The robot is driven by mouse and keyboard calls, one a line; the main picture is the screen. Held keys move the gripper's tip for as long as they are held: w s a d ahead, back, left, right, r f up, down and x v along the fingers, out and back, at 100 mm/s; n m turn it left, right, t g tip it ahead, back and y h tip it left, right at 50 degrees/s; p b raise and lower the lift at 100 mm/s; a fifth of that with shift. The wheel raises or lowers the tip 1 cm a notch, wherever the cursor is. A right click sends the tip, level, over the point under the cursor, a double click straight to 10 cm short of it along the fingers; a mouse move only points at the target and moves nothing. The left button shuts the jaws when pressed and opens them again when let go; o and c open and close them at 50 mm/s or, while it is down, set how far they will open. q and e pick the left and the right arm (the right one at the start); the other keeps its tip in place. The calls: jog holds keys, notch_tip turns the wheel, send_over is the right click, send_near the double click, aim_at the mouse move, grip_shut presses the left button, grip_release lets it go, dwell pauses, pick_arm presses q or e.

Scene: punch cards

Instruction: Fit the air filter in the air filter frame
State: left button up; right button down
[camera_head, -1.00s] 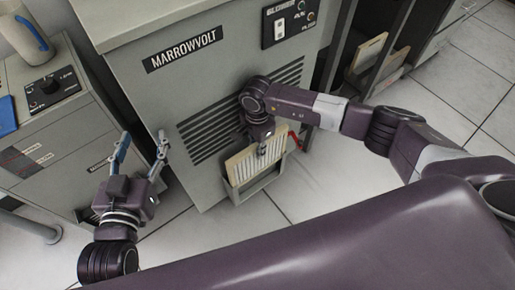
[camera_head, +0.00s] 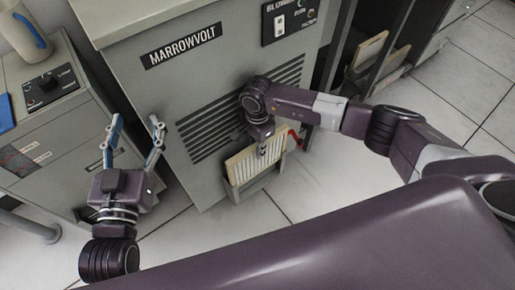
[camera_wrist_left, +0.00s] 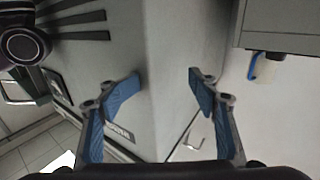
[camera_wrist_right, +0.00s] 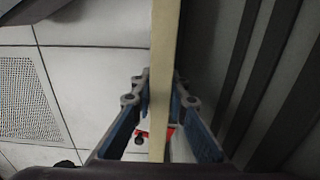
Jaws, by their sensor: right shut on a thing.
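The air filter (camera_head: 243,166), a cream-edged panel with white pleats, stands upright at the low front of the grey MARROWVOLT cabinet. The grey air filter frame (camera_head: 234,193) is around its lower part; how deep the filter sits in it is hard to tell. My right gripper (camera_head: 264,151) is shut on the filter's top edge. In the right wrist view the filter (camera_wrist_right: 163,70) shows edge-on between the fingers of the right gripper (camera_wrist_right: 152,110). My left gripper (camera_head: 135,128) is open and empty, left of the cabinet front. It also shows open in the left wrist view (camera_wrist_left: 165,80).
The cabinet's vent slats (camera_head: 215,125) are behind the filter. A red part (camera_head: 296,138) is at the frame's right side. A grey console (camera_head: 45,130) stands at the left. Other cream-edged panels (camera_head: 370,50) stand in a rack at the upper right. Tiled floor in front is clear.

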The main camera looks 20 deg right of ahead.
pick_arm(q)
jog(key=shift+r+t, duration=0.7)
jog(key=shift+r, duration=1.2)
jog(key=shift+r+t+h+b, duration=0.35)
jog(key=shift+r+t, duration=0.15)
jog(key=shift+r, duration=0.45)
jog(key=shift+s+d+r+t+h+b, duration=0.15)
jog(key=shift+s+r+t, duration=0.15)
jog(key=shift+r, duration=0.5)
jog(key=shift+s+a+r+t+h+b, duration=0.1)
jog(key=shift+s+r+t+h, duration=0.1)
jog(key=shift+r+t, duration=0.45)
jog(key=shift+s+d+r+t+h+b, duration=0.15)
jog(key=shift+s+r, duration=0.1)
jog(key=shift+r, duration=0.7)
jog(key=s+r+t+h+b, duration=0.1)
jog(key=s+r+t, duration=0.3)
jog(key=r, duration=0.2)
jog(key=shift+s+a+r, duration=0.15)
jog(key=shift+s+a, duration=0.15)
jog(key=shift+s, duration=0.1)
jog(key=shift+h+b, duration=0.25)
jog(key=shift+b, duration=0.05)
